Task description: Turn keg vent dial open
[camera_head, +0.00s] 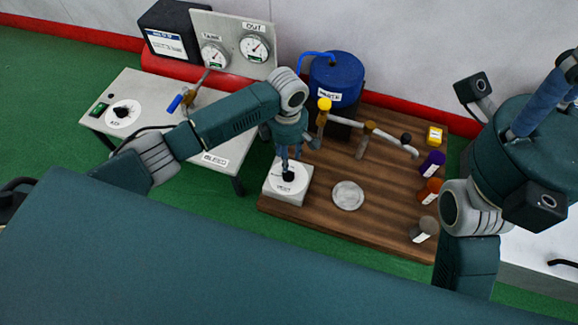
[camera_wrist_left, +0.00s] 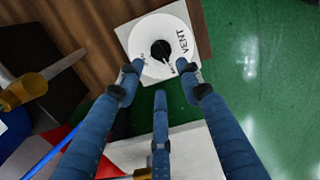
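The vent dial (camera_head: 289,186) is a white disc with a black knob (camera_wrist_left: 160,50) on a pale block at the left front of the wooden board. The disc reads VENT in the left wrist view. My left gripper (camera_head: 286,160) points down over it. In the left wrist view its blue fingers (camera_wrist_left: 160,82) are spread, with two tips by the disc's near edge and nothing between them. I cannot tell whether they touch the disc. The blue keg (camera_head: 335,82) stands behind on the board. My right gripper (camera_head: 546,100) is at the far right, partly out of view.
The wooden board (camera_head: 310,207) also bears a pipe with yellow and dark knobs (camera_head: 370,130), a round grey plate (camera_head: 348,195) and several small coloured containers (camera_head: 431,163) along its right side. A white bench with another dial (camera_head: 124,114) and a gauge panel (camera_head: 232,42) stand at left.

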